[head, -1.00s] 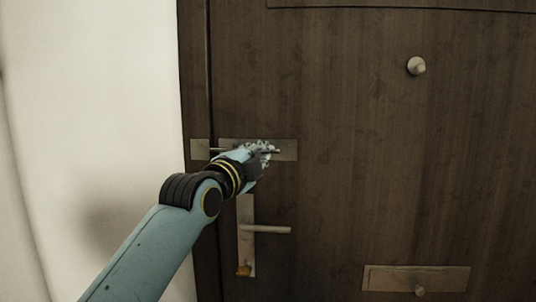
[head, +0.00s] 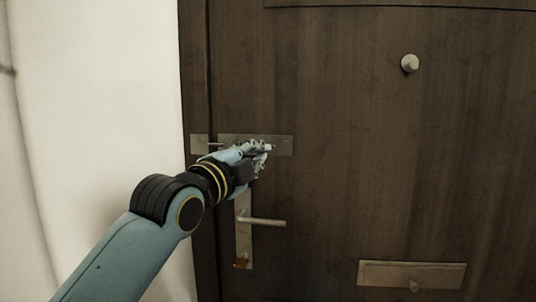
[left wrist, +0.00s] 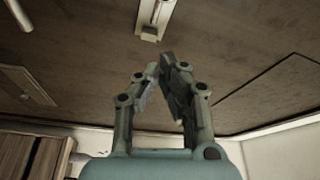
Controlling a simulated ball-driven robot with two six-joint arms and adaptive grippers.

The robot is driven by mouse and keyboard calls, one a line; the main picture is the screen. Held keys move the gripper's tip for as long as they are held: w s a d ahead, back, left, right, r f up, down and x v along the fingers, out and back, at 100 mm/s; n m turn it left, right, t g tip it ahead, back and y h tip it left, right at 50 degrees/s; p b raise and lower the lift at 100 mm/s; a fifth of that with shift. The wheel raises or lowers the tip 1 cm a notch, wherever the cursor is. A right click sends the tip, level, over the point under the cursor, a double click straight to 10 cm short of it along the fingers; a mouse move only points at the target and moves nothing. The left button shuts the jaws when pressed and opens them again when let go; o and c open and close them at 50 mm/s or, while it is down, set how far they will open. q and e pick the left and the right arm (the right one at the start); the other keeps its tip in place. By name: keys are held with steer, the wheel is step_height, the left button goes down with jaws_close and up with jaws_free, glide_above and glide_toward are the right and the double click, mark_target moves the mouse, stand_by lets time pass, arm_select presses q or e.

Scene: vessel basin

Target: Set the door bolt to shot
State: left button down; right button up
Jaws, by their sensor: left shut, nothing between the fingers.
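The door bolt's plate (head: 284,145) lies flat on the dark wooden door, left of the middle in the head view. A thin rod (head: 215,145) shows across the gap between this plate and the small keeper plate (head: 198,144) on the frame. Whether its tip is inside the keeper is too small to tell. My left gripper (head: 264,148) is in front of the bolt plate and hides its middle and any knob. In the left wrist view the left gripper's fingers (left wrist: 161,68) are shut with nothing between them. My right gripper is not in view.
A lever handle (head: 262,221) on a tall plate is below the bolt. A round knob (head: 409,63) is at upper right and a letter plate (head: 440,274) at lower right. A pale wall (head: 95,100) stands left of the door. The left wrist view shows a metal fitting (left wrist: 153,20) beyond the fingers.

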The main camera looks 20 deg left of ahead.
arm_select(q)
steer(key=s, duration=0.2)
steer(key=shift+s+f, duration=0.15)
steer(key=shift+s, duration=0.15)
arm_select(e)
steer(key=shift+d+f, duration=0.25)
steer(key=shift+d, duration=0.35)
arm_select(q)
steer(key=shift+d, duration=0.1)
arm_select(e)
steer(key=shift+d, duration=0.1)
